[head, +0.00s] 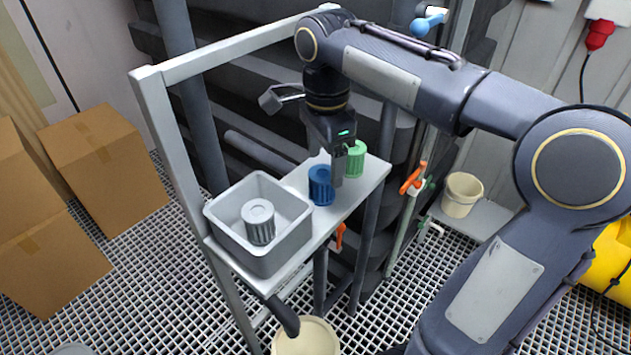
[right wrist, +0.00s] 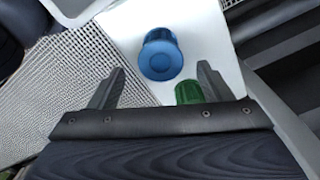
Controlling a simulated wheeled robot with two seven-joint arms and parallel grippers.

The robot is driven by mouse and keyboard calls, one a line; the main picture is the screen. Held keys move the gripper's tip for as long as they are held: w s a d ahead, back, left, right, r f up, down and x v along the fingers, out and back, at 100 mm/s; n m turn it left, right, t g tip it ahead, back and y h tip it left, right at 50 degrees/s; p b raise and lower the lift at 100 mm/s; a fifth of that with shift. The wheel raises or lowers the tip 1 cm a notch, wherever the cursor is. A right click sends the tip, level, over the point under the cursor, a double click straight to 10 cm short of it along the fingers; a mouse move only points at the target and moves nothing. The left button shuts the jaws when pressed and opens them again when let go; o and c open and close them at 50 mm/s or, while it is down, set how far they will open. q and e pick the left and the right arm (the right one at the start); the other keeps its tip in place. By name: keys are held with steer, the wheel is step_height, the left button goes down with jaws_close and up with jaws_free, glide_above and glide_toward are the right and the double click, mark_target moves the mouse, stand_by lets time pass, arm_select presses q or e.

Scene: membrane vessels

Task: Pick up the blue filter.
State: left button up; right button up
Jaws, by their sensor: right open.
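The blue filter (head: 321,185) stands upright on the white shelf, between the grey bin and the green filter. In the right wrist view the blue filter (right wrist: 161,57) shows from above, ahead of the jaws and apart from them. My right gripper (head: 338,178) points down beside the blue filter, in front of part of the shelf. My left gripper is not in view.
A grey bin (head: 225,222) on the shelf (head: 362,190) holds a grey filter (head: 258,222). A white frame post (head: 180,150) rises at the shelf's left. Dark pipes run behind the shelf. Orange-handled valves (head: 413,179) and a cream bucket (head: 462,194) are to the right.

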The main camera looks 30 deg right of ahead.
mark_target(322, 173)
steer(key=f, duration=0.5)
steer(key=shift+w+a+f, duration=0.1)
steer(key=shift+a+f, duration=0.1)
steer(key=shift+f, duration=0.05)
steer(key=c, duration=1.1)
steer(key=shift+o, duration=0.2)
steer(key=shift+r, duration=0.2)
